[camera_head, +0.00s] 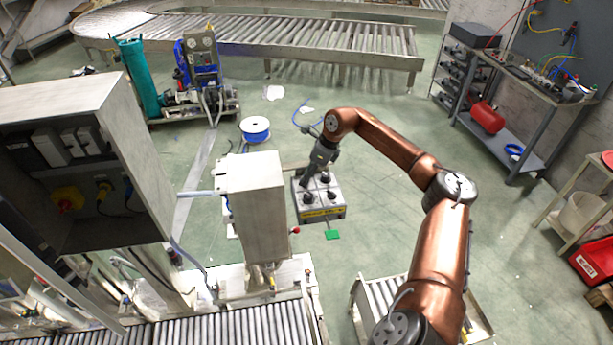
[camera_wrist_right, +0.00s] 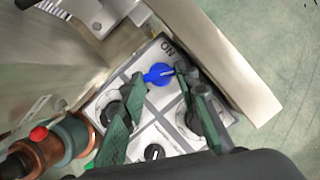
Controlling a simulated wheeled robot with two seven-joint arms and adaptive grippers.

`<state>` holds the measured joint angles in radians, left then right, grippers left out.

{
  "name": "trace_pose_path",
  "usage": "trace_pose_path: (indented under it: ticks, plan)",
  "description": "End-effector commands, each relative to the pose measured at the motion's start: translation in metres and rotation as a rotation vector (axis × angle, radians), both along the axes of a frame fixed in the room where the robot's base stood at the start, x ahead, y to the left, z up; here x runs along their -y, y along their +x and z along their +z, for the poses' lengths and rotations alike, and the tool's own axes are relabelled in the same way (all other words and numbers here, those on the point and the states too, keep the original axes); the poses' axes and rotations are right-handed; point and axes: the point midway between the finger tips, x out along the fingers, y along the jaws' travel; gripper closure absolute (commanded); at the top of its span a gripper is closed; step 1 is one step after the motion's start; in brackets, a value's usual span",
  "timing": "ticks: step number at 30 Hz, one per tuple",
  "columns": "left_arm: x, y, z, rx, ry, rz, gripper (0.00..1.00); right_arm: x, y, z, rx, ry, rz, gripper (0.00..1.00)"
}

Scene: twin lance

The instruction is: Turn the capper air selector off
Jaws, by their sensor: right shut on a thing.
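A grey selector box (camera_head: 322,213) with several dark knobs and a yellow label strip stands beyond the steel cabinet. The wrist view shows its pale top panel (camera_wrist_right: 136,67), with a blue selector knob (camera_wrist_right: 158,74) and black knobs, one of them at the bottom (camera_wrist_right: 154,152). The blue knob's bar lies nearly level in that picture, below an upside-down "ON" mark (camera_wrist_right: 168,47). My right gripper (camera_head: 312,182) reaches down onto the box. My left gripper is not in view.
A steel cabinet (camera_head: 262,215) stands close left of the box, with a small red ball knob (camera_head: 295,230) near it. A green tag (camera_head: 332,235) lies in front. A blue-and-white spool (camera_head: 255,129) sits behind. The floor right of the box is clear.

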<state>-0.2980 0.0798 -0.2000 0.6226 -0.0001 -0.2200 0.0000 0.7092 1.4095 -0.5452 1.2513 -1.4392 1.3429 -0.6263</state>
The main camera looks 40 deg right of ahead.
Motion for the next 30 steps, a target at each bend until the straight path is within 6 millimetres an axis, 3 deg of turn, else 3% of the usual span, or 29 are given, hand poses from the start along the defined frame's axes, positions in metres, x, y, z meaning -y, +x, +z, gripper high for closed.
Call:
trace_pose_path:
  ticks: [12, 13, 16, 25, 30]
  plan:
    - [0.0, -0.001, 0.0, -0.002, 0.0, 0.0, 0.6, 0.002, 0.0, 0.004, 0.006, -0.002, -0.055, 0.95]
    - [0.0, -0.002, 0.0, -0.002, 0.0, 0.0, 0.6, 0.002, 0.0, 0.004, 0.006, -0.002, -0.055, 0.71]
    - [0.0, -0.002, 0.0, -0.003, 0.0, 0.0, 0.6, 0.002, 0.001, 0.004, 0.006, -0.002, -0.054, 0.64]
    - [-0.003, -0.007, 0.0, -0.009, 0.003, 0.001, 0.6, 0.0, 0.001, 0.003, 0.003, -0.001, -0.05, 0.64]
    - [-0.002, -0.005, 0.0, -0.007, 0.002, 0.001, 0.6, 0.005, -0.006, 0.021, 0.006, -0.001, -0.05, 0.64]
